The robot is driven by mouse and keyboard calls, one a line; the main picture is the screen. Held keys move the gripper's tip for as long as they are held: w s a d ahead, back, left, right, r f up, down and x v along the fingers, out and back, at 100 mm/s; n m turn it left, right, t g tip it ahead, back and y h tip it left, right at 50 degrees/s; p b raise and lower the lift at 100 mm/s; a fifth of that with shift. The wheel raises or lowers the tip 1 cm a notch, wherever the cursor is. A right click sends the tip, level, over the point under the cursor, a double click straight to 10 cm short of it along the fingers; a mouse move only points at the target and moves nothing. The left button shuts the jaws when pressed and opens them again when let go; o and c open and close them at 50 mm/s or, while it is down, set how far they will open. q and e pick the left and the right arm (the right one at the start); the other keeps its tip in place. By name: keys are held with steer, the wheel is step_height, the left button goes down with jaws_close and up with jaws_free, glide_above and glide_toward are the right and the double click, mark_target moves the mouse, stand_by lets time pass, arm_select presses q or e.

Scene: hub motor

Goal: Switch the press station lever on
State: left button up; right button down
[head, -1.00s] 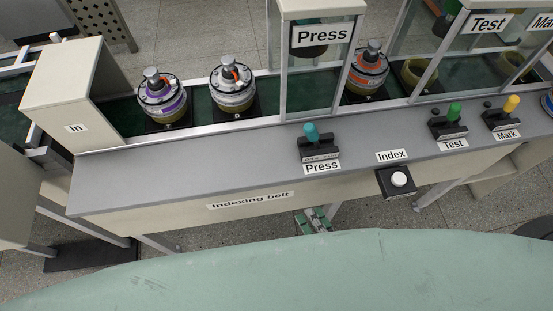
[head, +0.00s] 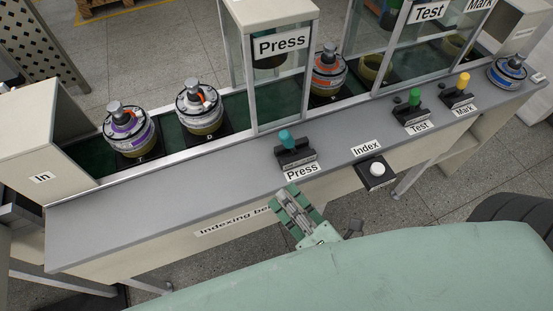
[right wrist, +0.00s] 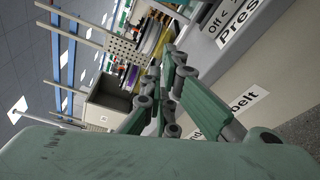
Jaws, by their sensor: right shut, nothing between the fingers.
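The press lever has a teal knob (head: 286,138) on a dark base (head: 296,156), above the "Press" label (head: 302,171) on the grey ledge of the indexing belt. My right gripper (head: 283,198) is in front of the ledge's edge, below and slightly left of the lever, apart from it. Its fingers are together and empty. In the right wrist view the gripper (right wrist: 172,60) points past the belt's front, with the "Press" label (right wrist: 238,22) at upper right; the lever knob is not visible there. My left gripper is not in view.
The white Index button (head: 377,168) projects from the ledge to the right. The test lever (head: 415,98) and mark lever (head: 463,81) stand further right. The glazed press housing (head: 272,75) rises behind the press lever. Hub motors sit on the belt. The ledge left of the lever is clear.

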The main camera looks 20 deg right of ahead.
mark_target(290, 145)
steer(key=p+x, duration=0.1)
steer(key=x, duration=0.6)
steer(key=shift+w+r+p, duration=0.15)
steer(key=shift+w+p, duration=0.1)
steer(key=shift+p, duration=0.1)
steer(key=shift+w+d+r+p, duration=0.2)
steer(key=shift+w+d+p, duration=0.15)
steer(key=shift+w+d, duration=0.2)
steer(key=shift+w+d+r+p, duration=0.15)
steer(key=shift+w+d+p, duration=0.2)
steer(key=shift+w+d, duration=0.3)
steer(key=shift+d, duration=0.35)
steer(key=shift+r, duration=0.15)
steer(key=shift+d+r+m+p, duration=0.2)
steer(key=shift+m+p, duration=0.1)
steer(key=shift+m, duration=0.1)
